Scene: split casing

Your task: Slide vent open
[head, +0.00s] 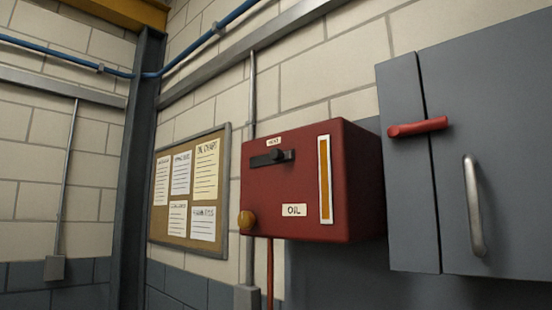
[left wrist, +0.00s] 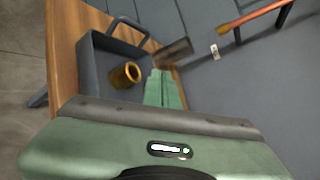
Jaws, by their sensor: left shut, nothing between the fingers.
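A red oil box (head: 285,195) is fixed to the wall in the head view. Near the top of its front is a black vent slide (head: 272,157) under a small white label. The slide has a knob around the middle of a dark horizontal strip. I cannot tell whether the vent is open or shut. My left gripper (left wrist: 160,76) shows only in the left wrist view, its green fingers closed together with nothing between them. It is over or beside a dark tray, and the oil box is not clearly seen there. My right gripper is in neither view.
The box also has an amber gauge (head: 325,180) and a brass knob (head: 246,220). A grey cabinet (head: 490,130) with a red latch (head: 418,127) stands right. A notice board (head: 190,240) hangs left.

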